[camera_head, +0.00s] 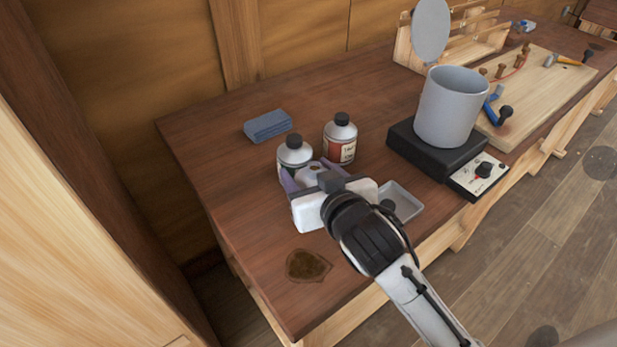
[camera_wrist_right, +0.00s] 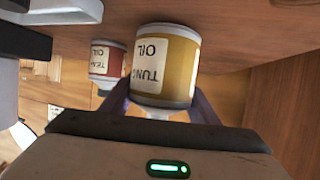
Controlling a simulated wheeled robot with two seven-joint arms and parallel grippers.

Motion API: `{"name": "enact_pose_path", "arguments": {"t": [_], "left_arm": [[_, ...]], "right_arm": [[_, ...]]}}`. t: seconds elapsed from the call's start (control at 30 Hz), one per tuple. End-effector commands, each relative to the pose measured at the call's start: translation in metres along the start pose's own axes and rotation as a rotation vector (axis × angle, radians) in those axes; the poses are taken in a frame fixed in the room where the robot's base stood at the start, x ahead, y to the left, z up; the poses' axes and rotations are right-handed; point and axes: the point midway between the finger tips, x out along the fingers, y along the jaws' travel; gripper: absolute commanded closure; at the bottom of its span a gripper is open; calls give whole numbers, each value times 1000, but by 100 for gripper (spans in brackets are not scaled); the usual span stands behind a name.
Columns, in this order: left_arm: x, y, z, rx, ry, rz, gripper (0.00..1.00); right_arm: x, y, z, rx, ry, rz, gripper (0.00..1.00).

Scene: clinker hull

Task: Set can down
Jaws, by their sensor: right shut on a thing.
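My right gripper (camera_head: 320,180) is shut on a can of tung oil with a yellow body and a pale cone top (camera_wrist_right: 165,65). In the head view only its grey uncapped top (camera_head: 313,172) shows between the fingers. It is upright at the bench's left part; I cannot tell whether its base touches the bench. A red-labelled can with a black cap (camera_head: 341,140) stands just beyond and to the right; it also shows in the wrist view (camera_wrist_right: 106,62). Another black-capped can (camera_head: 294,152) stands behind the held one. My left gripper is not in view.
The dark wooden bench (camera_head: 210,150) has a blue block (camera_head: 267,125) at the back and a brown stain (camera_head: 307,265) near the front left. A small grey tray (camera_head: 407,203) lies right of the gripper. A grey pot (camera_head: 452,105) stands on a black hot plate (camera_head: 412,150).

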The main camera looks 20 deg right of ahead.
Motion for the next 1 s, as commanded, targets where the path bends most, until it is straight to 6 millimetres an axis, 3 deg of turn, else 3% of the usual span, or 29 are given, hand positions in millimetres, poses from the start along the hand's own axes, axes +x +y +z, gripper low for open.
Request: {"name": "enact_pose_path", "arguments": {"t": [0.43,0.47,0.57,0.87,1.0], "left_arm": [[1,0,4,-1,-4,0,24],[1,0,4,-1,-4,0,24],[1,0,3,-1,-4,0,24],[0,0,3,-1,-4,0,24],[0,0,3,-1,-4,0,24]], "right_arm": [[4,0,8,0,5,-2,79],[4,0,10,0,1,-1,42],[4,0,9,0,1,-1,27],[3,0,8,0,2,-1,27],[-8,-1,8,1,0,-2,27]]}}
